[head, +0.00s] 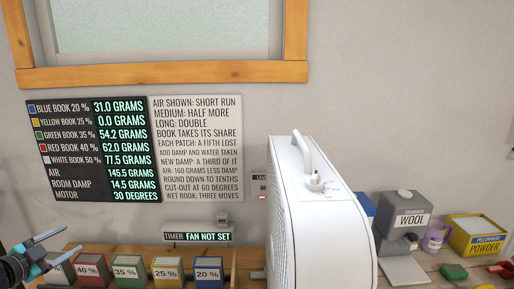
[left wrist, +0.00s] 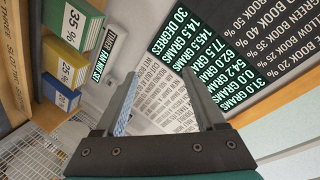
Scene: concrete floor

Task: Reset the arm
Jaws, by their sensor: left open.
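My left gripper (head: 58,247) enters the head view at the lower left edge, in front of the wall and above the left end of the bench. In the left wrist view its two dark fingers (left wrist: 165,105) stand wide apart with nothing between them. Behind them are the wall boards, which appear tilted. The fingers touch no object that I can see. My right gripper is in neither view.
Labelled books (head: 128,272) stand in a row on the bench near my left gripper. A large white fan-like machine (head: 325,220) stands mid-right. Beyond it are a grey WOOL device (head: 402,222) and a yellow powder box (head: 474,238). A display board (head: 95,150) hangs on the wall.

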